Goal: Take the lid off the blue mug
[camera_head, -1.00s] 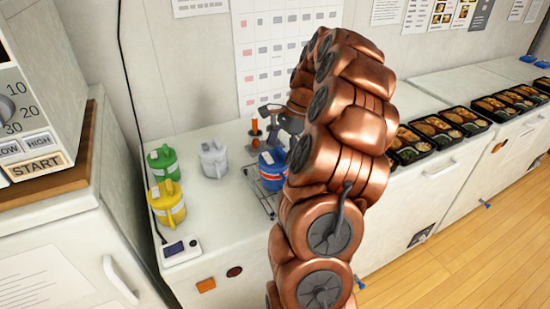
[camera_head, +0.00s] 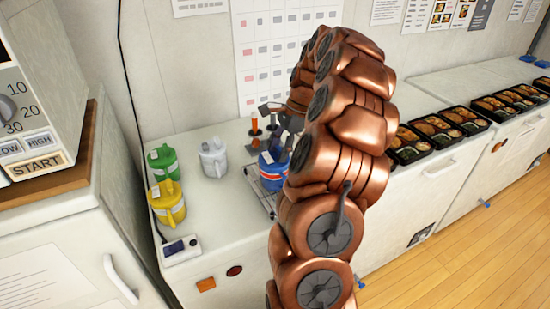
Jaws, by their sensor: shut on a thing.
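My dark grey gripper (camera_head: 277,142) is at the top of the mug, partly hidden behind my copper arm. It is shut on the mug's lid (camera_head: 268,158), which is small and blurred here. I cannot tell whether the lid is apart from the rim.
A grey mug (camera_head: 214,158), a green mug (camera_head: 162,162) and a yellow mug (camera_head: 167,203) stand to the left. Orange-topped items (camera_head: 254,127) stand behind the blue mug. Bento trays (camera_head: 408,155) line the counter at right. A small device (camera_head: 181,250) sits at the front edge.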

